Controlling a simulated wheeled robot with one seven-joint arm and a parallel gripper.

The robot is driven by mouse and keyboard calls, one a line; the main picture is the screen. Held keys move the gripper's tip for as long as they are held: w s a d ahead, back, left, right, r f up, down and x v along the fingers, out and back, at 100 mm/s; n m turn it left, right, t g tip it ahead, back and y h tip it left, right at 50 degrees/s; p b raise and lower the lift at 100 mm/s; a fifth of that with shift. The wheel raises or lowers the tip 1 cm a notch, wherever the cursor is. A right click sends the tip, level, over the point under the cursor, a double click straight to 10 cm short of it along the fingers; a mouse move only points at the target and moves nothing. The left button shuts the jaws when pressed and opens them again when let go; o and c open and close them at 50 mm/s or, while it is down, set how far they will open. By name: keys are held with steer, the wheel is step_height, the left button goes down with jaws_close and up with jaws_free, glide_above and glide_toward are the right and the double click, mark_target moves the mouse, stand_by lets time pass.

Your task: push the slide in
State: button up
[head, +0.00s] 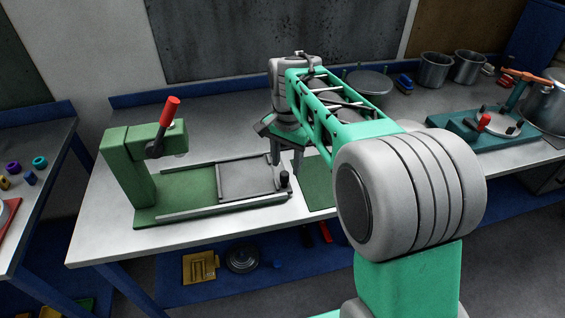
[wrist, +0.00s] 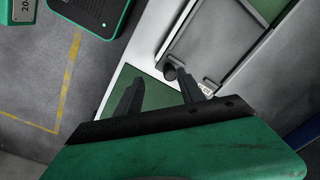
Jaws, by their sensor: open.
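The slide (head: 248,181) is a flat grey plate between two rails on the green base of a press (head: 127,165). It lies toward the right end of the rails, with bare green base to its left under the press head. A black knob (head: 284,179) stands at the slide's right end; it also shows in the wrist view (wrist: 170,72). My gripper (head: 287,166) is open and points down at the slide's right end. In the wrist view one finger is close beside the knob, and the other is over a green mat; contact cannot be told.
The green mat (head: 318,186) lies right of the press. The press has a red-handled lever (head: 169,112). A teal fixture (head: 480,130) and metal pots (head: 434,69) stand at the right. The bench behind the press is clear.

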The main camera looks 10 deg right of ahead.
mark_target(284, 173)
steer(key=w+m, duration=0.1)
steer(key=w, duration=0.1)
steer(key=shift+w+m, duration=0.3)
steer(key=shift+w, duration=0.05)
step_height(284, 173, down, 8)
steer(key=shift+r+p, duration=0.2)
steer(key=shift+p, duration=0.55)
jaws_close()
stand_by(0.5)
